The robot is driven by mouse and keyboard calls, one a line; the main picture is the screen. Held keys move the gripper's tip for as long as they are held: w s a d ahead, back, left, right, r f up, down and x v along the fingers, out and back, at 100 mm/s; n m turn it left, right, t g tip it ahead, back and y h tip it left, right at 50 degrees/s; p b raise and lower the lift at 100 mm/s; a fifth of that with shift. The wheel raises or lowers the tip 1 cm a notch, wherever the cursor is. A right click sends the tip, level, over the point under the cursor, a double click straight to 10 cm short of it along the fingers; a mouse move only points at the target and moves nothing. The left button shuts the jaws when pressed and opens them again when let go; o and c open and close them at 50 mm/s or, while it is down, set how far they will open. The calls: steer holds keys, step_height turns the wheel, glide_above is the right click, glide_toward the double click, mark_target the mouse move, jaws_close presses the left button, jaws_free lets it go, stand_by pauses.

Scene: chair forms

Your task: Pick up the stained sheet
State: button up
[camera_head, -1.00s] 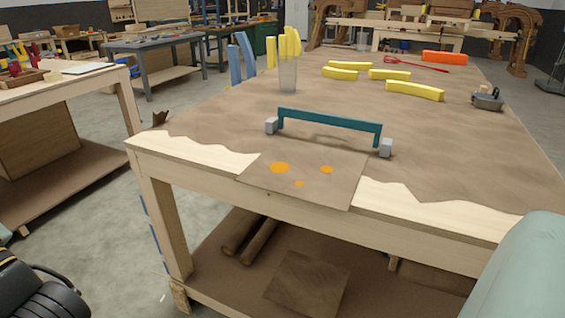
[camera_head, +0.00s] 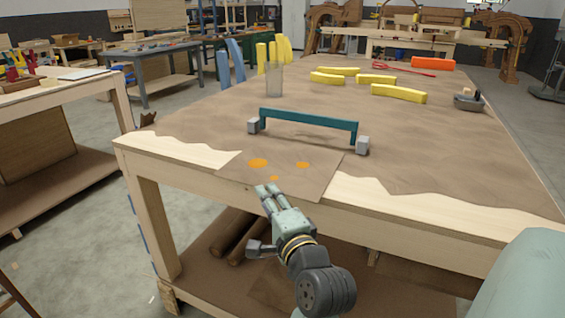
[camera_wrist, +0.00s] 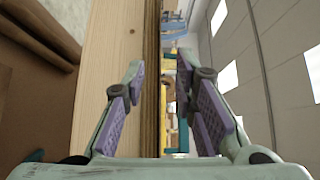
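The stained sheet (camera_head: 235,170) is a brown sheet with orange spots, lying flat on the workbench. It reaches the bench's front edge; whether it overhangs is hard to tell. My gripper (camera_head: 267,188) is at the sheet's front edge, pointing toward the bench and low beside the edge. In the wrist view my gripper (camera_wrist: 160,70) is open and its fingers are apart, with nothing clearly held. The bench's pale front edge and a thin brown strip run between and beside the fingers. I cannot tell the sheet from the brown bench covering there.
A teal bar (camera_head: 305,118) with grey end blocks stands just behind the sheet. Yellow curved pieces (camera_head: 398,94), a clear cup (camera_head: 274,82), an orange piece (camera_head: 432,63) and a grey tool (camera_head: 468,100) lie farther back. A lower shelf (camera_head: 195,262) is under the bench.

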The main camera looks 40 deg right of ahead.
steer(key=shift+a+p+x, duration=0.15)
steer(key=shift+p+x, duration=0.2)
steer(key=shift+x, duration=1.25)
steer(key=shift+a+p+x, duration=0.2)
steer(key=shift+p+x, duration=0.15)
steer(key=shift+x, duration=1.2)
steer(key=shift+w, duration=0.15)
steer(key=shift+c, duration=0.2)
jaws_close()
